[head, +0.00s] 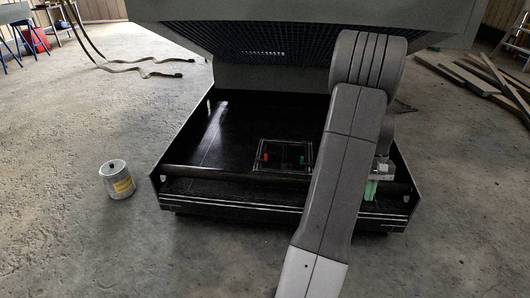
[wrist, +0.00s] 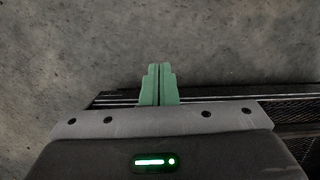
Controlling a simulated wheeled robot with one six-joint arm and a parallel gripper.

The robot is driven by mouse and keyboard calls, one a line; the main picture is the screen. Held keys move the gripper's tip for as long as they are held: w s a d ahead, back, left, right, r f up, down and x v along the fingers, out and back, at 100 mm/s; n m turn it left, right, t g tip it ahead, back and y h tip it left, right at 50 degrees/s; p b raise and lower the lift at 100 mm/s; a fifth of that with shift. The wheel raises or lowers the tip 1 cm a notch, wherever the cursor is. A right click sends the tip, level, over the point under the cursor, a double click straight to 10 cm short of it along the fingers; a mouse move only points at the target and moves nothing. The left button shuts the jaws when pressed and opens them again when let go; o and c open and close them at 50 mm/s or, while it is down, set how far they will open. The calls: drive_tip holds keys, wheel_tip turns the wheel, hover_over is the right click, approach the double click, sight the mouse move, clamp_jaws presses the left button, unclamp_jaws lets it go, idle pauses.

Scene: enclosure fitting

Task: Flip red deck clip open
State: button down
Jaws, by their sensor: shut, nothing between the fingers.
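The red deck clip (head: 265,157) is a small red piece on the left of a square frame (head: 285,169) on the black deck (head: 230,130). A small green piece (head: 302,160) stands at the right of the same frame. My gripper (head: 371,190) is at the deck's front right, well to the right of the red clip and partly behind my arm. In the wrist view its green fingers (wrist: 159,70) are together and empty, over the deck's edge and the concrete floor. The red clip is not in the wrist view. I cannot tell the clip's position in detail.
A dark bar (head: 225,173) runs across the front of the deck, between low side walls. A grey hood (head: 300,20) hangs over the back. A paint can (head: 118,179) stands on the floor at left. Planks (head: 480,80) lie at the far right.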

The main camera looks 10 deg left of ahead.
drive_tip(key=w+d+f+b, duration=0.1)
drive_tip(key=w+d+f, duration=0.2)
drive_tip(key=f, duration=0.6)
drive_tip(key=w+d+f+b, duration=0.1)
drive_tip(key=w+d+f, duration=0.3)
drive_tip(key=w+f, duration=0.4)
wheel_tip(320, 180, down, 2)
drive_tip(key=shift+w+f+n, duration=0.2)
drive_tip(key=shift+w+n, duration=0.05)
drive_tip(key=shift+n, duration=0.15)
